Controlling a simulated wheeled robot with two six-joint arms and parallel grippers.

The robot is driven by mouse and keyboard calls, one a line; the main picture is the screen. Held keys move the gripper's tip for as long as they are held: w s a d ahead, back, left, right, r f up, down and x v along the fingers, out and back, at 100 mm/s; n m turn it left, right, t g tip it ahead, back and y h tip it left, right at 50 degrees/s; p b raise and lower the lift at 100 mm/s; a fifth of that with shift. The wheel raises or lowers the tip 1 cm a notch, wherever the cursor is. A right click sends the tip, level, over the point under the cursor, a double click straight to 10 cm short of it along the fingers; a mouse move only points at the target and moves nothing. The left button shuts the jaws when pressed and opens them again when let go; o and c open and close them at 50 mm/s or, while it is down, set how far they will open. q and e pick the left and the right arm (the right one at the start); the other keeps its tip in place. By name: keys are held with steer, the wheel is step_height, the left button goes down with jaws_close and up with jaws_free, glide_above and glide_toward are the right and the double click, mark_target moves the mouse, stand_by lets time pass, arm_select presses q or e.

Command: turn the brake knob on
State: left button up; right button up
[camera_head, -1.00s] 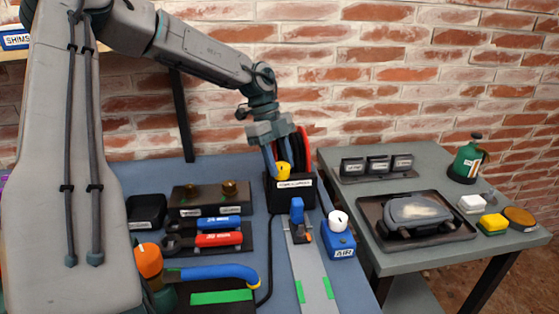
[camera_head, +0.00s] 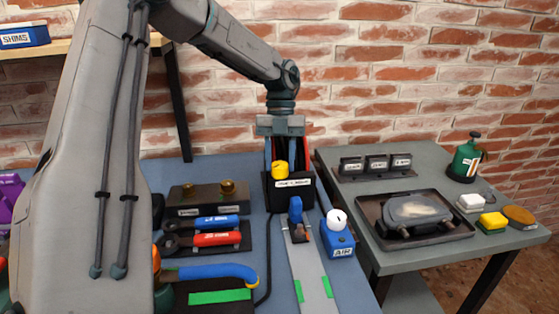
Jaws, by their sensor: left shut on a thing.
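The yellow knob (camera_head: 280,169) sits on top of a black box (camera_head: 275,197) with a white label, at the back of the blue bench. The label's words are too small to read surely. My left gripper (camera_head: 283,158) comes down from above, its fingers around the yellow knob and shut on it. The fingertips are partly hidden by the knob and the box. A red round part (camera_head: 308,145) shows behind the fingers, mostly hidden. My right gripper is not in view.
A blue AIR box (camera_head: 341,252) with a white knob (camera_head: 337,219) stands close to the right. A blue clamp (camera_head: 296,210) sits on a grey rail (camera_head: 308,270) in front. Wrenches (camera_head: 215,239) lie left. A grey side table (camera_head: 440,170) holds a tray.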

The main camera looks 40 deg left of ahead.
arm_select(q)
steer(key=shift+m, duration=0.6)
steer(key=o, duration=1)
